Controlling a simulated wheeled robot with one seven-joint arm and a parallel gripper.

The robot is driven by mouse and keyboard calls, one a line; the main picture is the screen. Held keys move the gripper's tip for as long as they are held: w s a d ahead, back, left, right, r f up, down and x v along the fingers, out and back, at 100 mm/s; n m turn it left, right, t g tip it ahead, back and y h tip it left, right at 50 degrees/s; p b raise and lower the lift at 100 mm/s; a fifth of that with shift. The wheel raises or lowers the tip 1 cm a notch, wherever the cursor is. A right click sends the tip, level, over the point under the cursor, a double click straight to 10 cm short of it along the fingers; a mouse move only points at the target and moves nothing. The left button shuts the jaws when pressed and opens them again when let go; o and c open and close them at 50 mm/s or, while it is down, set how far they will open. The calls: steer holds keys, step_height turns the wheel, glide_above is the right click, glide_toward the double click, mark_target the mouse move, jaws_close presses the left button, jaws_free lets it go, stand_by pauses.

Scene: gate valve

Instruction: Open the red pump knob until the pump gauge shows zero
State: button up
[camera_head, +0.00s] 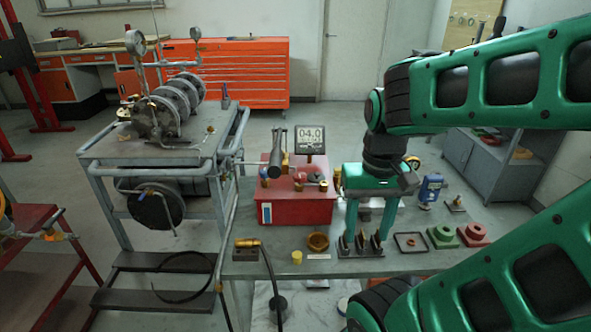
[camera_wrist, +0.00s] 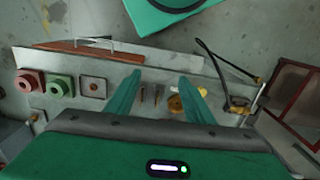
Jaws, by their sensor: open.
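The red pump box (camera_head: 297,208) stands on the bench, left of my gripper. A small reddish round part on its top (camera_head: 299,177) looks like the red knob, but it is too small to be sure. The pump gauge (camera_head: 310,139) stands behind the box and reads about 04.0. My gripper (camera_head: 367,232) points down over the bench to the right of the pump, fingers apart and nothing between them. In the wrist view my gripper (camera_wrist: 159,77) shows both green fingers spread wide. I cannot make out the pump or knob in that view.
A brass bowl (camera_head: 318,242) and yellow cup (camera_head: 296,257) sit in front of the pump. A black tray (camera_head: 410,242), green block (camera_head: 442,236), red block (camera_head: 473,234) and blue tool (camera_head: 430,189) stand to the right. A valve rig (camera_head: 160,130) stands left.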

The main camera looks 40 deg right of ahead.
steer(key=w+d+r+m, duration=0.2)
steer(key=w+r+m, duration=0.3)
steer(key=w, duration=0.6)
steer(key=m, duration=0.4)
glide_toward(299, 174)
step_height(299, 174, down, 8)
steer(key=shift+s+a+f, duration=0.1)
steer(key=c, duration=1)
